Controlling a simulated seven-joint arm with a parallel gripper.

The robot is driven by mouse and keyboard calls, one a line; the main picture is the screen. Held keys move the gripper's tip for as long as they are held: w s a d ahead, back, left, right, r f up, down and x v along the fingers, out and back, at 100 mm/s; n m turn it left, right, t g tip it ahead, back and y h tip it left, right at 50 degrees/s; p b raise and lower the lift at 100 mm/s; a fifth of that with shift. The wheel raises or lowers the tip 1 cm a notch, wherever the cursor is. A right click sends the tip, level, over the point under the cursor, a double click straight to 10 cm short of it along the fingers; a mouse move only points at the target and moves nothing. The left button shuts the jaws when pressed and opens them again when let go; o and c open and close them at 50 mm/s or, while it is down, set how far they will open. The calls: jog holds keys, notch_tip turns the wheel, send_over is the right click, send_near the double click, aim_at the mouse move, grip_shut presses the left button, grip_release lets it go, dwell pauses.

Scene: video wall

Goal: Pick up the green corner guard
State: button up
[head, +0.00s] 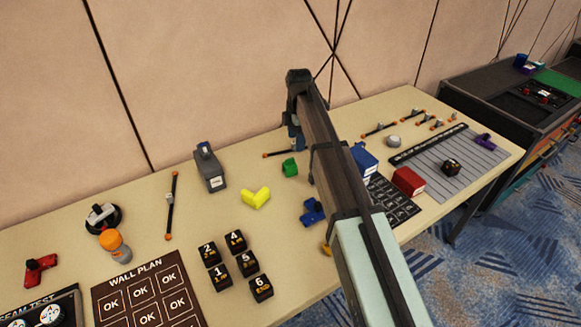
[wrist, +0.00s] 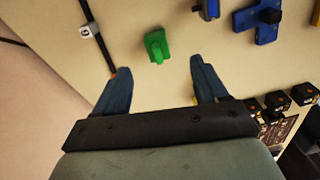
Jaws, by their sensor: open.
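The green corner guard (head: 290,167) is a small green block on the beige table (head: 145,262), left of my arm in the head view. In the wrist view the green corner guard (wrist: 156,46) lies beyond my fingertips, near the middle of the gap between them. My gripper (wrist: 158,72) is open and empty, with its two blue fingers spread apart. The guard is apart from both fingers. In the head view my arm hides most of the gripper; only a bit of blue shows beside the arm's far end.
A yellow corner piece (head: 256,198) and a blue piece (head: 313,211) lie nearby. A dark grey device (head: 210,170) stands to the left. Several numbered black cubes (head: 246,263) sit in front. A black rod (wrist: 95,32) lies left of the guard. A wall runs behind the table.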

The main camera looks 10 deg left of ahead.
aim_at(290, 163)
jog(key=shift+n, duration=0.4)
jog(key=f, duration=0.2)
jog(key=s+a+f, duration=0.1)
jog(key=f, duration=0.2)
jog(key=a+f, duration=0.1)
jog(key=f, duration=0.2)
jog(key=shift+s, duration=0.2)
jog(key=shift+w+f, duration=0.15)
jog(key=shift+f, duration=0.75)
jog(key=shift+w+f, duration=0.2)
jog(key=shift+f, duration=0.7)
jog(key=shift+w+f, duration=0.15)
jog(key=shift+f, duration=0.75)
jog(key=shift+c, duration=0.4)
jog(key=c, duration=0.9)
jog(key=shift+c, duration=0.2)
